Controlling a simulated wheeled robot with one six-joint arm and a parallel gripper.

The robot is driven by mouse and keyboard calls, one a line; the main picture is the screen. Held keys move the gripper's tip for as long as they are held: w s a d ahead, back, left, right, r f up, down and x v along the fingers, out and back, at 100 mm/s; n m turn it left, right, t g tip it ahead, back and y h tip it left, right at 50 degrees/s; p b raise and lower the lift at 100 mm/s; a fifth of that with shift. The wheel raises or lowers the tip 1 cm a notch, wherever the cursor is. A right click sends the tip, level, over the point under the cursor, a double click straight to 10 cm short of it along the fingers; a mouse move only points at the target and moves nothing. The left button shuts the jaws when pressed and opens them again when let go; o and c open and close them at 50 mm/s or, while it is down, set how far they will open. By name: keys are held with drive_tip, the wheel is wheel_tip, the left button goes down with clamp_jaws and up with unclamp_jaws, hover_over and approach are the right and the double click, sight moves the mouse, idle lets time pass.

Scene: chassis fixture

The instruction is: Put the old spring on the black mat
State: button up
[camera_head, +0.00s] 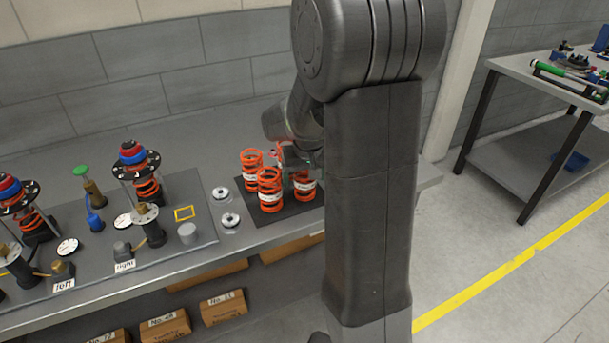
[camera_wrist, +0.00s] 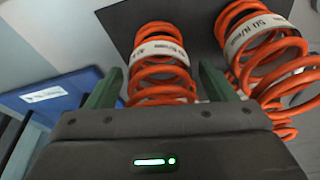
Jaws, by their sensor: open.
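Three orange coil springs with white labels stand on the black mat (camera_head: 292,213): a back left spring (camera_head: 252,158), a front spring (camera_head: 270,190) and a right spring (camera_head: 304,184). I cannot tell which is the old one. My gripper (camera_head: 298,157) is at the right spring, partly hidden by my arm. In the wrist view my green fingers (camera_wrist: 160,74) are open on either side of a labelled spring (camera_wrist: 160,62), with gaps visible. Another spring (camera_wrist: 262,48) stands close outside the right finger. The mat (camera_wrist: 118,20) shows behind them.
Left of the mat are two round mounts (camera_head: 229,220) and a grey board with spring assemblies (camera_head: 146,188), a yellow frame (camera_head: 184,213) and a "right" label (camera_head: 124,266). A blue labelled object (camera_wrist: 62,97) lies left in the wrist view. Labelled boxes (camera_head: 223,308) sit below the bench.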

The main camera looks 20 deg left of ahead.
drive_tip(key=shift+r, duration=0.6)
drive_tip(key=v, duration=1.1)
drive_tip(key=shift+s+d, duration=0.15)
drive_tip(key=shift+p, duration=0.3)
